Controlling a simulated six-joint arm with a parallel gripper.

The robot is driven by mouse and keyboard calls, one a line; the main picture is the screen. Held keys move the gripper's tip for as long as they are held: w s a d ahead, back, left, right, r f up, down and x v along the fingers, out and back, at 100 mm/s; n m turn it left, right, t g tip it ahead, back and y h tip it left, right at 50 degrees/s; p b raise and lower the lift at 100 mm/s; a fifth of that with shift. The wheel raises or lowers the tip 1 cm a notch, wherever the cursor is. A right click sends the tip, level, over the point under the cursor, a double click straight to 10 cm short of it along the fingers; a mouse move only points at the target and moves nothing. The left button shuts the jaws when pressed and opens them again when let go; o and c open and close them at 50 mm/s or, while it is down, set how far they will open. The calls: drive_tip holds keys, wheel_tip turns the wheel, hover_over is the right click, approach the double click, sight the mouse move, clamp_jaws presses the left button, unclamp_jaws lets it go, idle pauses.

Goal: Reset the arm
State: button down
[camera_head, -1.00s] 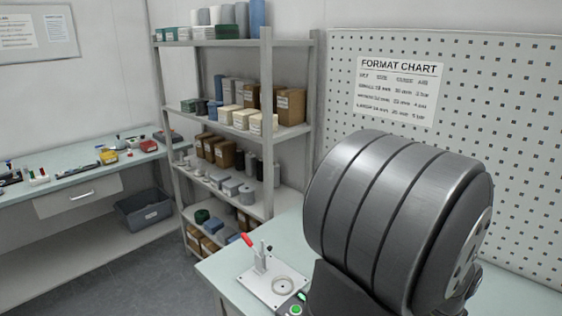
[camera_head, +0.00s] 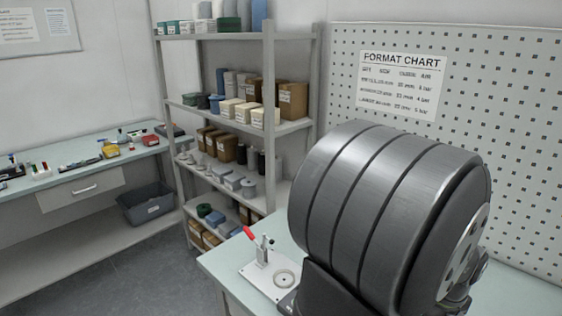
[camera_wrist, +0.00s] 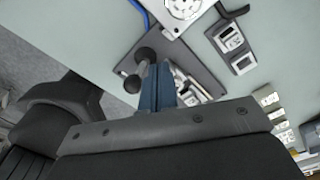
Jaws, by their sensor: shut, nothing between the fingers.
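My gripper (camera_wrist: 157,86) shows in the wrist view as narrow blue fingers close together beyond the dark wrist bracket. They look shut, with nothing between them. Past them is a pale green table top (camera_wrist: 95,28). A dark rod with round ends (camera_wrist: 140,68) appears beside the fingers; I cannot tell what it belongs to or whether it touches them. In the head view a dark, banded link of my arm fills the right side, and the gripper is hidden there.
Grey boxes (camera_wrist: 230,38) lie on the table in the wrist view. A loaded shelf (camera_head: 270,120) and a side bench (camera_head: 110,165) stand further back.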

wheel_tip(320, 180, down, 2)
drive_tip(key=shift+f, duration=0.2)
drive_tip(key=shift+s+a+f, duration=0.2)
drive_tip(key=shift+s+a, duration=0.6)
drive_tip(key=shift+s, duration=0.05)
drive_tip(key=w+d, duration=0.3)
drive_tip(key=shift+w+d+f, duration=0.15)
drive_tip(key=shift+f, duration=0.2)
drive_tip(key=r, duration=0.3)
drive_tip(key=shift+w+d, duration=0.2)
drive_tip(key=shift+r, duration=0.7)
